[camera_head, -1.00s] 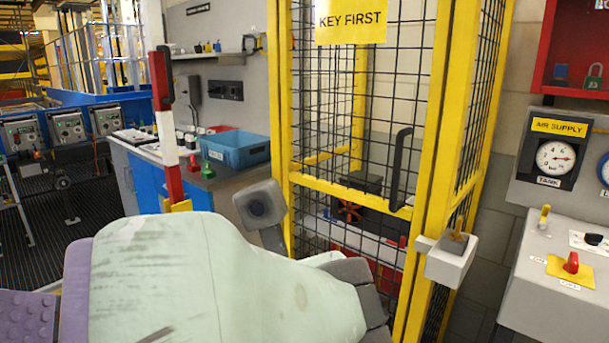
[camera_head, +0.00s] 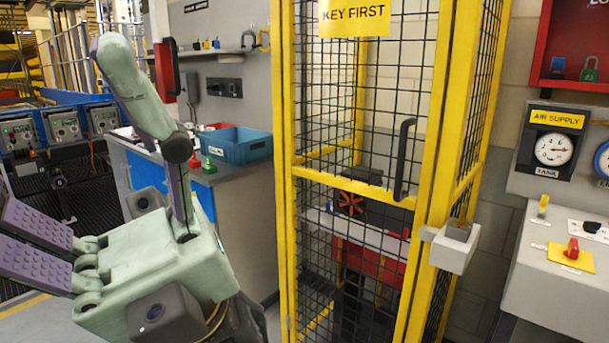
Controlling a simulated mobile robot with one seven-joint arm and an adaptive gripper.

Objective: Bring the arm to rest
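My gripper (camera_head: 58,135) is at the left of the head view, close to the camera. It has a pale green body with dark joints and purple finger pads. One finger points up and to the left, and two ribbed fingers point left. The fingers are spread wide apart with nothing between them. The gripper hides part of the workbench and floor behind it. Its wrist runs out of the bottom of the picture.
A yellow-framed mesh cage (camera_head: 427,170) stands right of my gripper. A grey workbench (camera_head: 245,190) with a blue bin (camera_head: 236,146) is behind it. A grey cabinet with a red knob (camera_head: 572,250) is at far right. Floor shows at lower left.

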